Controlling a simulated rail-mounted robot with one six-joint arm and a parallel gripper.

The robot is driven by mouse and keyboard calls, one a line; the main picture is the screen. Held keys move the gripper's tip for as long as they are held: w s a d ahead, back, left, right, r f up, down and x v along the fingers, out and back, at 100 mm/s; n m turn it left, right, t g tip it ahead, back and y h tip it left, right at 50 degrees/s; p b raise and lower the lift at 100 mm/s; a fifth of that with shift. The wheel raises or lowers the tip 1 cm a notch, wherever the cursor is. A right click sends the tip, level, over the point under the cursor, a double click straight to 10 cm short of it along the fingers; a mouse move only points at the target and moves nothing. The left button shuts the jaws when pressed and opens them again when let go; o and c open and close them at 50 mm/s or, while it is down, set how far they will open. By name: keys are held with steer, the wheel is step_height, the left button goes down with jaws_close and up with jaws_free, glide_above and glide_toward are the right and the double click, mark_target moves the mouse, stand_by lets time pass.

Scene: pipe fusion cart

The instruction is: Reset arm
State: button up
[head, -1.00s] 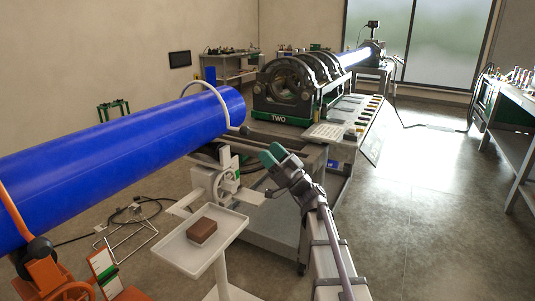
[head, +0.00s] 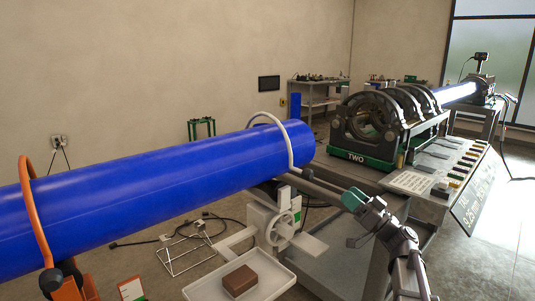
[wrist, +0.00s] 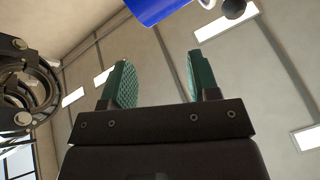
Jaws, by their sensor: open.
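My gripper (head: 352,200) has green pads and is raised in front of the fusion cart, to the right of the blue pipe's near end. In the wrist view my gripper (wrist: 158,85) is open, with nothing between its two green fingers.
The fusion machine (head: 365,140) marked TWO stands on its cart behind my gripper. A white tray (head: 270,288) with a brown block (head: 240,281) is at the bottom. A white handwheel stand (head: 275,225) is left of my arm. Open floor (head: 480,265) lies at the right.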

steer(key=s+a+f+m+g+h, duration=0.25)
steer(key=s+a+f+g, duration=0.2)
steer(key=f, duration=0.35)
steer(key=s+a+f+m+g+h, duration=0.25)
steer(key=s+f+g+h, duration=0.2)
steer(key=f, duration=0.25)
steer(key=s+d+f+m+g+h, duration=0.3)
steer(key=s+f+g+h, duration=0.3)
steer(key=s+f+h, duration=0.6)
step_height(320, 180, up, 25)
steer(key=s+a+n+y+p, duration=0.1)
steer(key=a+p, duration=0.1)
steer(key=p, duration=2.2)
steer(key=shift+s+a+r, duration=0.2)
steer(key=shift+s, duration=0.15)
steer(key=shift+o, duration=0.2)
steer(key=shift+f, duration=0.1)
